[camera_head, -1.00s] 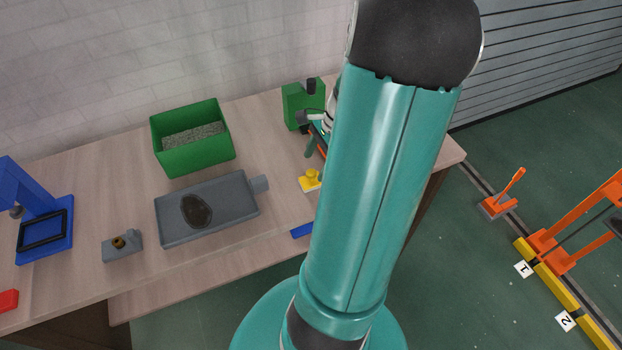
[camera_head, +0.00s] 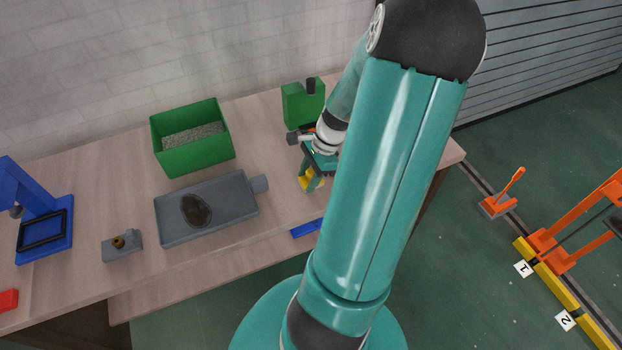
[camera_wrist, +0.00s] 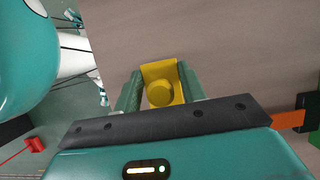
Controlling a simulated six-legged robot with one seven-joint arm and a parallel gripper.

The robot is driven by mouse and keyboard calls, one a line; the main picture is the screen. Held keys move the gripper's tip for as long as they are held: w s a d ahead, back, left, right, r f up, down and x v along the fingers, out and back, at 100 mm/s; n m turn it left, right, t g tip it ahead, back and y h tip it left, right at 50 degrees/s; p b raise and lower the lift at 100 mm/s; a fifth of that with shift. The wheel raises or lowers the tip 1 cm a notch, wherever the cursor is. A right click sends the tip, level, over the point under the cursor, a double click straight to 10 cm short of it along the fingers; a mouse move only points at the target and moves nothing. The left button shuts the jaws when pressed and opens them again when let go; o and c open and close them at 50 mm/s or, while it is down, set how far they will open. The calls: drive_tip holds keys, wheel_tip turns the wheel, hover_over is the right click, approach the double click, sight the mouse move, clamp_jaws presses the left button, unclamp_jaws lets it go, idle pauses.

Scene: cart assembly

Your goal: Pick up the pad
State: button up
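The pad appears to be the yellow block with a round knob on top (camera_wrist: 160,92), seen in the wrist view between my fingers. In the head view it shows as a small yellow patch (camera_head: 306,183) on the table, partly covered by my gripper. My gripper (camera_wrist: 162,84) is open, with one green finger on each side of the yellow block and the knob clear of both. In the head view my gripper (camera_head: 312,172) is right above and around the pad. Whether the fingers touch the base's sides cannot be told.
The wooden table (camera_head: 265,150) holds a grey tray with a dark patch (camera_head: 230,205) left of the pad, a green bin of gravel (camera_head: 185,155), a green block (camera_head: 296,105) behind my gripper and a blue strip (camera_head: 306,228) near the front edge. A blue press (camera_head: 50,225) stands far left.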

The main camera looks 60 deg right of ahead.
sight(309, 172)
drive_tip(key=shift+c, duration=0.4)
drive_tip(key=shift+r, duration=0.5)
wheel_tip(309, 172, up, 2)
drive_tip(key=shift+r, duration=0.15)
drive_tip(key=s+a+r, duration=0.7)
drive_tip(key=s+r, duration=0.2)
drive_tip(key=s, duration=0.2)
drive_tip(key=shift+s+a+r, duration=0.3)
drive_tip(key=shift+s+r, duration=0.05)
drive_tip(key=shift+s, duration=0.05)
drive_tip(key=o, duration=0.4)
drive_tip(key=shift+c, duration=1.5)
